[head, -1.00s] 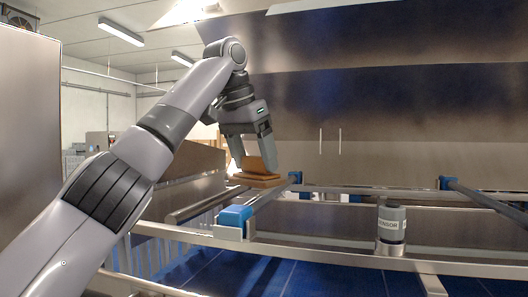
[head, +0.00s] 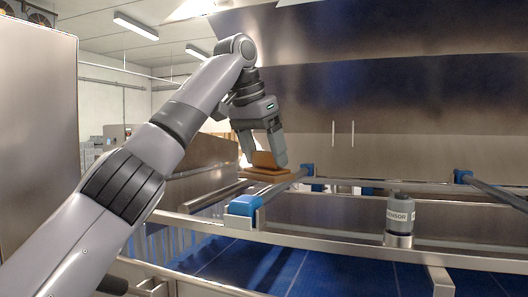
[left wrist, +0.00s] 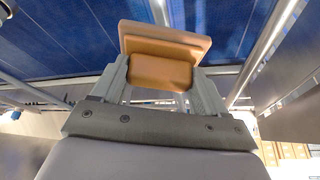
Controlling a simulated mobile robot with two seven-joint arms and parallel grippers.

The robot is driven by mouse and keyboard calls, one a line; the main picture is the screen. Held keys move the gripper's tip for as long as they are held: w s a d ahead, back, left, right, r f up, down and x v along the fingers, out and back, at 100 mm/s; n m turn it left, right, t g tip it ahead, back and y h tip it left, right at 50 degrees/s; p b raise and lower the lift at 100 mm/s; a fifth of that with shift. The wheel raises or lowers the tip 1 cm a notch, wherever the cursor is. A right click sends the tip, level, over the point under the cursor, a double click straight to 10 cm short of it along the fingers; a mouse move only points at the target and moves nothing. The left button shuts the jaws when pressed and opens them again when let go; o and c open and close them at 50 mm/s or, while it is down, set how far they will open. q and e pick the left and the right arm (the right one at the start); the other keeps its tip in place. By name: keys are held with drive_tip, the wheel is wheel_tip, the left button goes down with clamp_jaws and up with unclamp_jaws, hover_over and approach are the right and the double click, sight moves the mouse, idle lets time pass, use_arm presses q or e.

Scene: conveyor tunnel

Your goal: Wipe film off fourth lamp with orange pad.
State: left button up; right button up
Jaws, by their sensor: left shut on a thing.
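My left gripper (head: 262,150) is shut on the orange pad (head: 268,174), a block with a handle on a flat base. In the head view the pad is at the near-left end of a rail, above the belt frame. In the left wrist view the pad (left wrist: 165,38) sits between the two fingers, its flat base beyond the fingertips. Whether the pad touches the rail or a lamp, I cannot tell. The lamps appear as long tubes, one of them the tube (head: 283,188) beside the pad. I cannot tell which is the fourth, and no film is distinguishable. My right gripper is not in view.
A grey sensor (head: 399,215) stands on the front steel rail (head: 340,249). Blue brackets (head: 244,205) hold the tubes. A blue conveyor belt (head: 330,275) runs below. A large steel hood (head: 400,90) hangs behind, and a steel panel (head: 35,130) stands at left.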

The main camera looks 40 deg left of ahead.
use_arm(q)
drive_tip(key=shift+f+b, duration=0.7)
drive_tip(key=shift+f, duration=0.1)
drive_tip(key=shift+r, duration=0.1)
drive_tip(key=shift+w+r+p, duration=0.1)
drive_tip(key=shift+w+p, duration=0.2)
drive_tip(key=shift+p, duration=0.1)
drive_tip(key=shift+w+a+p, duration=0.2)
drive_tip(key=shift+w+p, duration=0.35)
drive_tip(key=shift+w, duration=0.15)
drive_tip(key=shift+w+a, duration=0.1)
drive_tip(key=shift+w, duration=0.1)
drive_tip(key=shift+w+r, duration=0.15)
drive_tip(key=shift+w, duration=0.15)
drive_tip(key=shift+w+a+f, duration=0.1)
drive_tip(key=shift+w+f, duration=0.1)
drive_tip(key=shift+w, duration=0.05)
drive_tip(key=shift+f+b, duration=0.1)
drive_tip(key=shift+b, duration=0.2)
drive_tip(key=shift+f, duration=0.1)
